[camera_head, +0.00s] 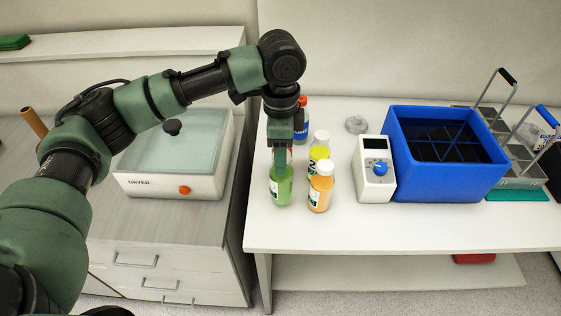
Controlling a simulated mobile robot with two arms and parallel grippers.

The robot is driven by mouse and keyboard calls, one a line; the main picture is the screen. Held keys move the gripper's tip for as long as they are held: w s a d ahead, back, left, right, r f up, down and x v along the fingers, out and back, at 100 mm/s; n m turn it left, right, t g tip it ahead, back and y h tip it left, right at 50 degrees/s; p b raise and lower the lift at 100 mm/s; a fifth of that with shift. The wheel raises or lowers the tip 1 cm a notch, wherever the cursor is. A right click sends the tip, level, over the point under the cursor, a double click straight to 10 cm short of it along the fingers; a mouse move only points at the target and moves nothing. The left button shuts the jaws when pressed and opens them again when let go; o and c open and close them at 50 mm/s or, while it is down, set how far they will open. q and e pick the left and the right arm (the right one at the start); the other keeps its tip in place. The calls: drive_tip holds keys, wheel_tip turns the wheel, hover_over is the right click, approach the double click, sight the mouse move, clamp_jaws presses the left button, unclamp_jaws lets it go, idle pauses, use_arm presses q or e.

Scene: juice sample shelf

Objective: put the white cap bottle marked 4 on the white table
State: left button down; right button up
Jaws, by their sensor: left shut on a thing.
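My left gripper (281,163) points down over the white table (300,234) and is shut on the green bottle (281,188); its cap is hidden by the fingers. I cannot tell whether this bottle touches the tabletop. Just right of it stands an orange bottle with a white cap (320,190), upright. Behind that is a yellow bottle with a white cap (320,147). Farther back, a bottle with an orange-red cap (302,117) is partly hidden by my arm. The marks on the labels are too small to read. My right gripper is out of view.
A white device with a blue knob (375,182) and a blue crate (400,165) stand to the right. Wire-handled racks (520,160) are farther right. The table's front strip is clear.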

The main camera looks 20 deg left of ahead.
use_arm(q)
wheel_tip(320, 180, down, 3)
drive_tip(key=shift+f, duration=0.1)
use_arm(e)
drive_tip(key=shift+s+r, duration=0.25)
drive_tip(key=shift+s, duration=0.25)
use_arm(q)
drive_tip(key=c, duration=0.7)
unclamp_jaws()
wheel_tip(320, 180, up, 12)
drive_tip(key=shift+r+b, duration=0.1)
drive_tip(key=shift+b, duration=1)
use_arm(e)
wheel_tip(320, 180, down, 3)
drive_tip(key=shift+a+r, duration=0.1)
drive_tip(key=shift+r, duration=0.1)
